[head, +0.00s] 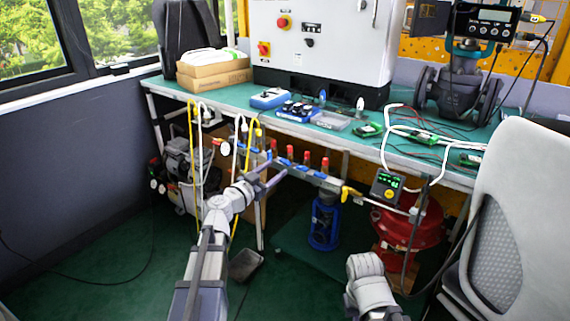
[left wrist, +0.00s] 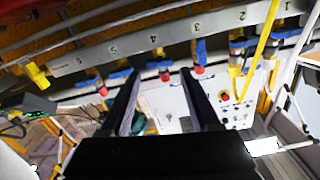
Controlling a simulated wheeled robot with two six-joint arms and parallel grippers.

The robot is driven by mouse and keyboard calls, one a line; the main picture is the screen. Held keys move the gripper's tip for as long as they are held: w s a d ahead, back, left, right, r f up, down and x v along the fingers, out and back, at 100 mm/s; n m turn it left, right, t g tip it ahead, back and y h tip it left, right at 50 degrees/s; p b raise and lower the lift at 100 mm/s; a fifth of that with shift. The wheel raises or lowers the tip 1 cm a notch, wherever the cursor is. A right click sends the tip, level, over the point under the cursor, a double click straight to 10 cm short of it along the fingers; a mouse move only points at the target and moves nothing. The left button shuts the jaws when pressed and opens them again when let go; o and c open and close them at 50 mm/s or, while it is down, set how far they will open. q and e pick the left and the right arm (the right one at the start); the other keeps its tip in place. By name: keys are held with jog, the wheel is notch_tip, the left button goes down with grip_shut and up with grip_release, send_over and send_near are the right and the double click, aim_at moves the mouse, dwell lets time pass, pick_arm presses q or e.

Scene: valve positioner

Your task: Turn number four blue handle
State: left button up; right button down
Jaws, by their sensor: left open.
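The grey manifold bar (head: 330,184) runs under the bench edge; in the left wrist view its face (left wrist: 135,43) carries printed numbers, rising from right to left. The number four blue handle (left wrist: 161,64) hangs by the figure 4, with a red tip below it. A blue handle (left wrist: 200,52) by number 3 lies to its right; more blue handles (left wrist: 118,74) lie to its left. My left gripper (left wrist: 161,74) is open, its dark fingers either side of the number four handle in the picture. Contact is not visible. In the head view, my left gripper (head: 270,172) reaches the bar.
Yellow and white hoses (head: 192,150) hang left of the bar. A grey chair (head: 520,215) blocks the right.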

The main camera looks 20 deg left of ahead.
aim_at(284, 163)
pick_arm(q)
jog(key=x, duration=0.6)
jog(key=shift+w, duration=0.25)
jog(key=shift+d, duration=0.1)
jog(key=shift+c, duration=0.4)
grip_shut()
